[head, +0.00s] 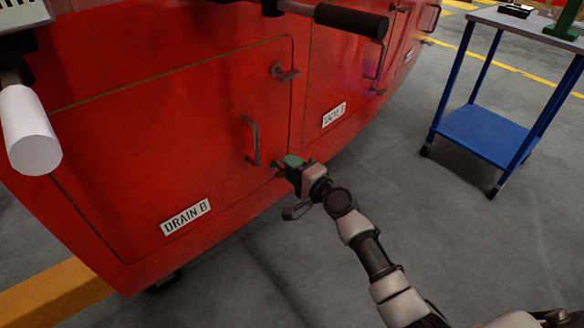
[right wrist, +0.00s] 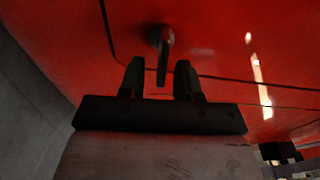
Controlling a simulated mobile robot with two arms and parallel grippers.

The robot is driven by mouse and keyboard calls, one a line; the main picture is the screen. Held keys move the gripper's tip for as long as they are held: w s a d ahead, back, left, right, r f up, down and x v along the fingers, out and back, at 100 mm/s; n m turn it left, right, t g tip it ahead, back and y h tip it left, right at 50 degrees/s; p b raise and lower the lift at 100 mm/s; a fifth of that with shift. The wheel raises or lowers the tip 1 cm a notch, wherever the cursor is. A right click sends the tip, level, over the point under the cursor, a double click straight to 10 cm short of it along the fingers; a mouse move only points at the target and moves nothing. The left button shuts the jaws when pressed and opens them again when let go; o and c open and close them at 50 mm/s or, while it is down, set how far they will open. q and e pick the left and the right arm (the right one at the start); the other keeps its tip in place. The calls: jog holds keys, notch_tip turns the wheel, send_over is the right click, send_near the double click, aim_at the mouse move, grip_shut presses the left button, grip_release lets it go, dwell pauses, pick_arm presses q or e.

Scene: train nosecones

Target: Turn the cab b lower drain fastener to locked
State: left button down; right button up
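The red DRAIN B panel (head: 150,130) fills the left of the head view. Its lower fastener (head: 278,167) sits by the panel's right edge, partly hidden by my right gripper (head: 286,164). In the right wrist view the fastener shows as a round dark hub (right wrist: 160,38) with a thin lever pointing down in the picture. My right gripper (right wrist: 159,66) is open, one finger on each side of the lever's end. Gaps show on both sides, so it does not grip the lever. My left gripper is not in view.
The upper fastener (head: 284,71) and a dark pull handle (head: 251,140) are on the same panel. Another labelled panel (head: 325,80) lies to its right. A blue-legged cart (head: 482,135) stands at the right. Grey floor (head: 400,190) between is clear.

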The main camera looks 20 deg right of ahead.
jog(key=v, duration=1.1)
jog(key=shift+w, duration=0.1)
